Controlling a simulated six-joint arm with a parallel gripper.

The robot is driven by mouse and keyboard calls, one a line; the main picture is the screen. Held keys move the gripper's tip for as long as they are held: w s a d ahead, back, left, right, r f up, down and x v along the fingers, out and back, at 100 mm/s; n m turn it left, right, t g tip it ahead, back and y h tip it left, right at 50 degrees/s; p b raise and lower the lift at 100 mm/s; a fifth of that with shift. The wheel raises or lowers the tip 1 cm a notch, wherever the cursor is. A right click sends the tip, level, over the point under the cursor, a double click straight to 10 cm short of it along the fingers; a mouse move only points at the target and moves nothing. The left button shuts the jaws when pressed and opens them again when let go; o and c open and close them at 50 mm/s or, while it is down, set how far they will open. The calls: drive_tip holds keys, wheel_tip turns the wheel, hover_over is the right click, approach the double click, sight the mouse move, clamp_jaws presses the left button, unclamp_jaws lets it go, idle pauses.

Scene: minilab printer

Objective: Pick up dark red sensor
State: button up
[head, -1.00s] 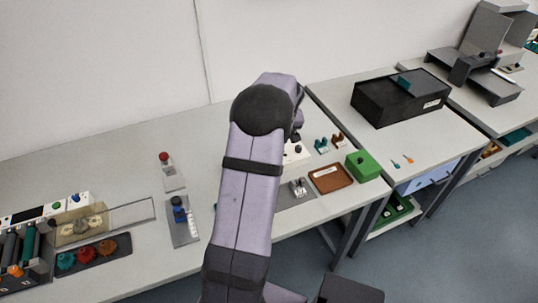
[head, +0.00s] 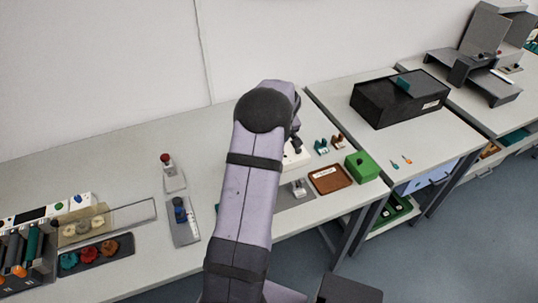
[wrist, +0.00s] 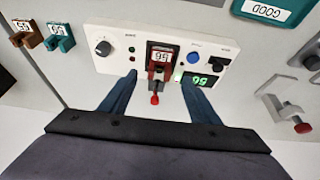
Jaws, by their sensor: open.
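The dark red sensor (wrist: 159,57) stands in the middle of a white tester panel (wrist: 110,65) in the wrist view. It has a white number label on top and a bright red tip toward me. My gripper (wrist: 159,77) is open, with one blue finger on each side of the sensor and a gap on both sides. Nothing is held. In the head view, my arm hides the sensor and most of the gripper; part of the white tester (head: 297,157) shows beside the arm.
The tester has a black knob (wrist: 103,47), a blue button (wrist: 194,58) and a lit green display (wrist: 201,80). A brown sensor (wrist: 24,33) and a teal sensor (wrist: 59,37) stand nearby. A brown tray (head: 331,179) and green box (head: 361,164) stand right of the arm.

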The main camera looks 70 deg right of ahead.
drive_tip(key=shift+p+x, duration=1.15)
drive_tip(key=shift+x, duration=1.15)
drive_tip(key=c, duration=1.2)
drive_tip(key=shift+c, duration=0.2)
wheel_tip(320, 180, up, 10)
drive_tip(key=b, duration=0.3)
drive_tip(key=shift+b, duration=0.3)
